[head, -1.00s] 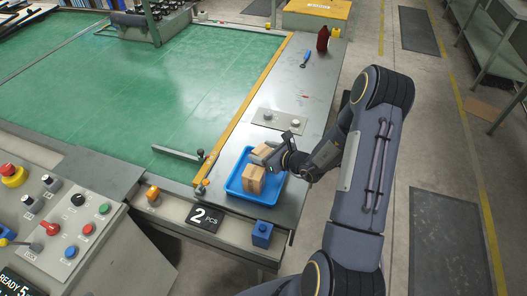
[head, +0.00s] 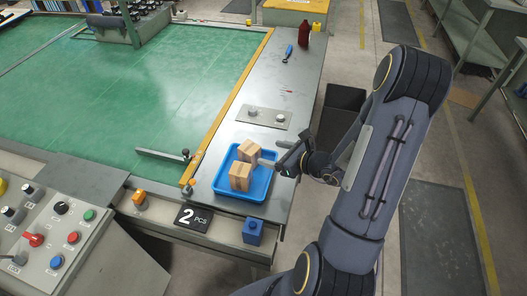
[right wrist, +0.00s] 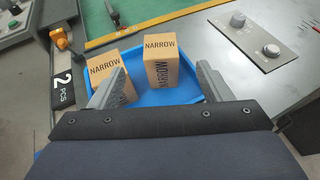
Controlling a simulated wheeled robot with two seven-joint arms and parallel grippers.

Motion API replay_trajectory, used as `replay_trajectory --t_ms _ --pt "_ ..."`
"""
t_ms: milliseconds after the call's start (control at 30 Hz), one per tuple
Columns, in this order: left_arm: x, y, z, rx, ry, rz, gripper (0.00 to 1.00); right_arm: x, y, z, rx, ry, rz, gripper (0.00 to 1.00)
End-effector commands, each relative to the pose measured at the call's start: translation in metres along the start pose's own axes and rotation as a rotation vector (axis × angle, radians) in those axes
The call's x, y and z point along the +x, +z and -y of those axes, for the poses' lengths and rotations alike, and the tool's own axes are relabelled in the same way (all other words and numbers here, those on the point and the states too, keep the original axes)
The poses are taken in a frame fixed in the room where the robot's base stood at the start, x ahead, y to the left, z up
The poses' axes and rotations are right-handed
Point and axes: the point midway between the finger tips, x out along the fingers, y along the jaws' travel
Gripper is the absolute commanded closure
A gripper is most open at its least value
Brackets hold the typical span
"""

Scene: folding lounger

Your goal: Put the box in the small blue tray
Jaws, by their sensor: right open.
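The small blue tray (head: 260,187) sits on the grey side ledge and also shows in the right wrist view (right wrist: 145,98). Two tan cardboard boxes stand inside it: a nearer box (head: 240,177) and a farther box (head: 250,149). In the right wrist view both bear the word NARROW, the nearer box (right wrist: 108,75) at left and the farther box (right wrist: 165,65) at right. My right gripper (head: 276,166) is open and empty at the tray's right side, its fingers pointing toward the farther box. My left gripper is out of view.
A plate with two knobs (head: 263,117) lies behind the tray. A black "2 PCS" sign (head: 193,218) and a blue block (head: 253,232) are in front. A metal bar (head: 163,155) lies left. The ledge farther back is mostly clear.

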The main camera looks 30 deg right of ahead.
Motion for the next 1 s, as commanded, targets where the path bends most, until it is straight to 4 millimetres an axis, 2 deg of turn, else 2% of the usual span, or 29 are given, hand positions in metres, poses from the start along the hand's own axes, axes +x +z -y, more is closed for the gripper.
replay_trajectory --t_ms 67,167,267,300,367,400,500,600,700,800,900,1000 --pt "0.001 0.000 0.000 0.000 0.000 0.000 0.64 -0.006 0.001 0.000 -0.002 0.000 0.001 0.28" --pt "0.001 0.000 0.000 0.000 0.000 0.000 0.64 -0.010 0.016 -0.013 -0.066 0.048 0.017 0.28" --pt "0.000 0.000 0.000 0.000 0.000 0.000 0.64 -0.017 0.055 -0.050 -0.266 0.182 0.062 0.28" --pt "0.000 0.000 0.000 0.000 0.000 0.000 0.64 -0.024 0.073 -0.073 -0.387 0.258 0.085 0.28" --pt "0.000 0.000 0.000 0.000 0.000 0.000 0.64 -0.039 0.097 -0.112 -0.603 0.382 0.119 0.28" --pt "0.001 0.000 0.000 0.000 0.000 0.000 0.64 -0.053 0.107 -0.138 -0.764 0.466 0.138 0.28" --pt "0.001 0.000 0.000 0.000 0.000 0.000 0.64 -0.091 0.114 -0.190 -1.185 0.643 0.167 0.28" --pt "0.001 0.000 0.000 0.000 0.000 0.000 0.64 -0.129 0.104 -0.216 -1.603 0.763 0.165 0.28" --pt "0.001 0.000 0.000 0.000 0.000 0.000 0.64 -0.156 0.092 -0.220 -1.968 0.820 0.127 0.28" --pt "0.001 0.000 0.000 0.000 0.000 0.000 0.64 -0.172 0.084 -0.213 -2.241 0.828 0.073 0.28" --pt "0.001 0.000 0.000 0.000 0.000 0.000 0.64 -0.181 0.082 -0.205 -2.405 0.821 0.025 0.28" --pt "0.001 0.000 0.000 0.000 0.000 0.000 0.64 -0.185 0.080 -0.201 -2.475 0.817 -0.003 0.28"
